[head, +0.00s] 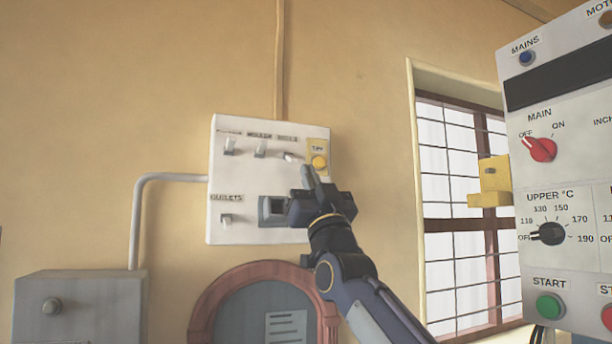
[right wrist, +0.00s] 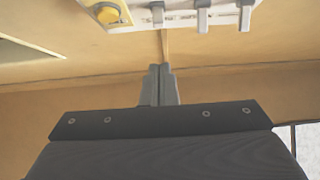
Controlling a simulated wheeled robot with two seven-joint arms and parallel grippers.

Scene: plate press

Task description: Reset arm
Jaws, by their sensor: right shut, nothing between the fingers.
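My right gripper (head: 308,174) is in front of the lower right part of a white wall switch panel (head: 218,160). Its fingers are closed together with nothing between them, pointing up near the panel's yellow button plate (head: 318,148). I cannot tell whether the fingertips touch the panel. My right arm hides part of the panel's lower right. My left gripper is not in view.
A control cabinet (head: 560,110) with a red main knob (head: 541,149) and green start button (head: 550,306) stands at the right. A barred window (head: 455,200) is behind it. A grey box (head: 80,310) and an arched frame (head: 210,305) are below the panel.

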